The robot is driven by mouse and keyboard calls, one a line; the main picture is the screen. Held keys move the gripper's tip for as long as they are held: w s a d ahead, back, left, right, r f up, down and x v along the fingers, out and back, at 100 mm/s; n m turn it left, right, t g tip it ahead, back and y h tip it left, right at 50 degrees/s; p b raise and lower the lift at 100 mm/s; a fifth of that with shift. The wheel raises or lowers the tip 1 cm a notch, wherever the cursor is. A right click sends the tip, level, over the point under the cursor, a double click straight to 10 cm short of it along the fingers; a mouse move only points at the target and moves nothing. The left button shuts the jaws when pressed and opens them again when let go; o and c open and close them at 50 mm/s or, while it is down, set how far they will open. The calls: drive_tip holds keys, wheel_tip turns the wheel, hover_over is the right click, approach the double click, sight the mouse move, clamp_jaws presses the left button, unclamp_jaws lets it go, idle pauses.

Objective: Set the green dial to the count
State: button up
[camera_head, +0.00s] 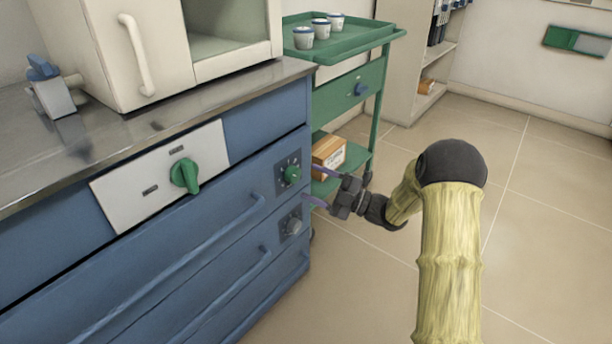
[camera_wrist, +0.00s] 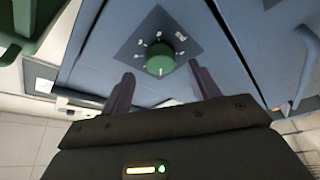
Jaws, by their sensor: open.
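A small green dial (camera_head: 292,174) sits on a dark square plate at the right end of the blue cabinet's upper drawer. In the wrist view the dial (camera_wrist: 160,58) is round, with several pale marks around part of it and a light line near its lower edge. The marks are too small to read. My gripper (camera_head: 308,183) is open just right of the dial, its purple fingers pointing at the cabinet. In the wrist view the gripper (camera_wrist: 161,86) has one finger on each side below the dial, apart from it. Three white cups (camera_head: 321,29) stand on a green tray.
A larger green knob (camera_head: 184,174) sits on a white panel, and a grey dial (camera_head: 292,226) is below the small green one. Long drawer handles (camera_head: 175,268) stick out. The green cart (camera_head: 348,90) stands close behind, with a cardboard box (camera_head: 328,153). The floor at right is clear.

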drive_tip(key=p+v, duration=0.4)
drive_tip(key=v, duration=0.9)
drive_tip(key=shift+d+f, duration=0.15)
drive_tip(key=shift+d, duration=0.2)
drive_tip(key=shift+s+a, duration=0.15)
drive_tip(key=w+r+m+t+h+p, duration=0.4)
drive_tip(key=w+r+m+t+h, duration=0.15)
drive_tip(key=r+m+h, duration=0.2)
wheel_tip(320, 180, up, 4)
drive_tip(key=s+d+m+h+p, duration=0.2)
drive_tip(key=m+h+p, duration=0.1)
drive_tip(key=m+h, duration=0.45)
drive_tip(key=s+r+m+g+h+p, duration=0.1)
drive_tip(key=s+r+m+g+p, duration=0.2)
drive_tip(key=s, duration=0.6)
drive_tip(key=s+a+m+g+h+p, duration=0.1)
drive_tip(key=s+m+g+h, duration=0.2)
drive_tip(key=s, duration=0.5)
drive_tip(key=s+r+m+g+p, duration=0.2)
drive_tip(key=s+m+g, duration=0.25)
drive_tip(key=s, duration=0.45)
wheel_tip(320, 180, up, 38)
drive_tip(key=t+p, duration=0.1)
drive_tip(key=p, duration=3.7)
drive_tip(key=shift+w+f, duration=0.15)
drive_tip(key=shift+f, duration=0.05)
